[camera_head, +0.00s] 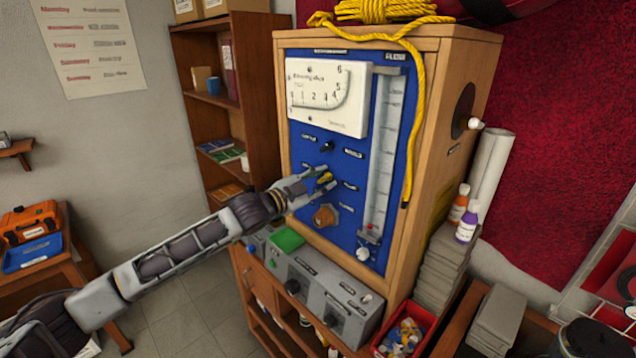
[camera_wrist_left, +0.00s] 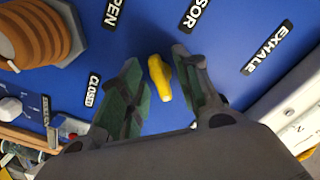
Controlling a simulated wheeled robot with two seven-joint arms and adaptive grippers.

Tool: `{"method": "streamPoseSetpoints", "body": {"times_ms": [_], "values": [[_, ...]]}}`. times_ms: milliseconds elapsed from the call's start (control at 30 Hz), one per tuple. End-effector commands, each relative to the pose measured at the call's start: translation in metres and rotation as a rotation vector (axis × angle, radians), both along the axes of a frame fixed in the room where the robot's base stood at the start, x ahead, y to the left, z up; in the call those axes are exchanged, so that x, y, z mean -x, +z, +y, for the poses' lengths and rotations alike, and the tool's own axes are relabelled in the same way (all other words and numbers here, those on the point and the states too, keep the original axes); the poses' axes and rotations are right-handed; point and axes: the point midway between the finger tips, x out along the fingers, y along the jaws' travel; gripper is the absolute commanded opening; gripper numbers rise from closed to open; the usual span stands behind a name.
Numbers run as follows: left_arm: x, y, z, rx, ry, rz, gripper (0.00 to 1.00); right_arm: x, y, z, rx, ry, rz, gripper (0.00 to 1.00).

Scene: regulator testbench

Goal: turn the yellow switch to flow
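The yellow switch (camera_wrist_left: 160,78) is on the blue panel (camera_wrist_left: 140,20), between the fingertips of my left gripper (camera_wrist_left: 157,62) in the wrist view. The fingers are open around it. A gap shows on the left side, and the right finger is very near it; I cannot tell whether it touches. In the head view my left gripper (camera_head: 322,182) reaches the panel from the left and shows yellow at its tips. Labels near the switch include EXHALE (camera_wrist_left: 267,47) and two partly cut ones ending in PEN and SOR. My right gripper is not in view.
A ribbed orange-brown knob (camera_wrist_left: 32,35) sits beside the left finger; it also shows in the head view (camera_head: 325,215). A small black knob (camera_head: 326,146) is above the gripper. A clear vertical tube (camera_head: 381,150) is to the right. Grey control boxes (camera_head: 318,292) stand below the panel.

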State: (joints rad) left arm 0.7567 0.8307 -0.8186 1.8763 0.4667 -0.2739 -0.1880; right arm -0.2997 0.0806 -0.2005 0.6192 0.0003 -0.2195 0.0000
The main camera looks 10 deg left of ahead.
Motion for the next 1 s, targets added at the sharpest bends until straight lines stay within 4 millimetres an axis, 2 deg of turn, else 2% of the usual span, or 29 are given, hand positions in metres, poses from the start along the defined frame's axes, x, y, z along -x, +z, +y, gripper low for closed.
{"method": "streamPoseSetpoints", "body": {"times_ms": [333, 1000], "values": [[0.009, -0.001, 0.007, 0.0, 0.001, 0.001, 0.33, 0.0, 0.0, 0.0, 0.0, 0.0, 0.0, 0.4], [0.056, -0.001, 0.042, 0.0, 0.001, 0.002, 0.33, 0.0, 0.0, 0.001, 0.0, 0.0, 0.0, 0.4]]}}
